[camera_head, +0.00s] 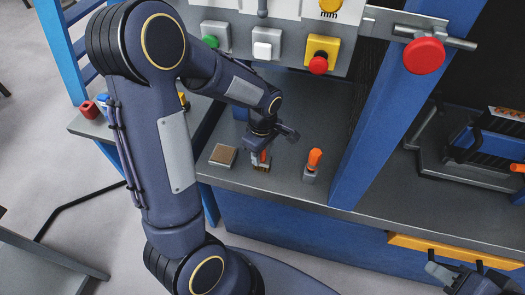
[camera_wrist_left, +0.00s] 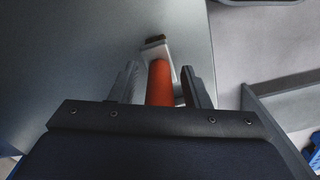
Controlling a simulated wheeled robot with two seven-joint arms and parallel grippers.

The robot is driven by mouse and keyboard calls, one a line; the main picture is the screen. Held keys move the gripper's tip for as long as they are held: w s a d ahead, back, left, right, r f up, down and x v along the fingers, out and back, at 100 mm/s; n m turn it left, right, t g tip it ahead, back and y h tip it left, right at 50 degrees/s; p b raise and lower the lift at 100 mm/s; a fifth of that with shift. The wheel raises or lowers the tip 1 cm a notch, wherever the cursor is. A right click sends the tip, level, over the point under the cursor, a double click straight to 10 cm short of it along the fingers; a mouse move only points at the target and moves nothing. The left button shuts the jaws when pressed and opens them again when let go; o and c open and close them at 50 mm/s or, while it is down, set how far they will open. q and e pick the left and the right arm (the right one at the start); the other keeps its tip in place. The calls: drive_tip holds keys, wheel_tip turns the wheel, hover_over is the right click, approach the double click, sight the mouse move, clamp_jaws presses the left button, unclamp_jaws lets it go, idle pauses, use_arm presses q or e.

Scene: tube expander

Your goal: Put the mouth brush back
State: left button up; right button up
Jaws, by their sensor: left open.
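An orange-handled tool, seemingly the mouth brush (camera_head: 264,157), is at a small holder near the front edge of the grey worktop. My left gripper (camera_head: 268,146) is right above it and partly hides it. In the left wrist view, the orange handle (camera_wrist_left: 160,84) lies between the two spread fingers of the left gripper (camera_wrist_left: 163,88), with gaps on both sides. A pale metal piece (camera_wrist_left: 154,49) with a dark end shows beyond the handle. My right gripper (camera_head: 462,268) is low at the right edge, fingers apart and empty, partly out of frame.
A second orange-handled tool (camera_head: 314,158) stands upright in a small grey block to the right. A brown-topped square pad (camera_head: 223,155) lies to the left. A blue post (camera_head: 385,100) rises right of the tools. A button panel (camera_head: 265,40) is behind.

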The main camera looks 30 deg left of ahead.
use_arm(q)
wheel_tip(320, 180, up, 12)
drive_tip(key=shift+p, duration=1)
drive_tip(key=s+d+r+m+t+h, duration=0.2)
drive_tip(key=s+m, duration=0.5)
drive_tip(key=s, duration=0.1)
drive_tip(key=s+d+r+m+t+h, duration=0.1)
drive_tip(key=s+d+r+m+t, duration=0.1)
drive_tip(key=s+m, duration=0.5)
drive_tip(key=shift+s+r+m+t+h, duration=0.35)
drive_tip(key=shift+s+r+t, duration=0.2)
drive_tip(key=shift+s+t, duration=0.35)
wheel_tip(320, 180, up, 8)
drive_tip(key=p, duration=0.7)
drive_tip(key=shift+f+p, duration=0.15)
drive_tip(key=shift+p, duration=0.2)
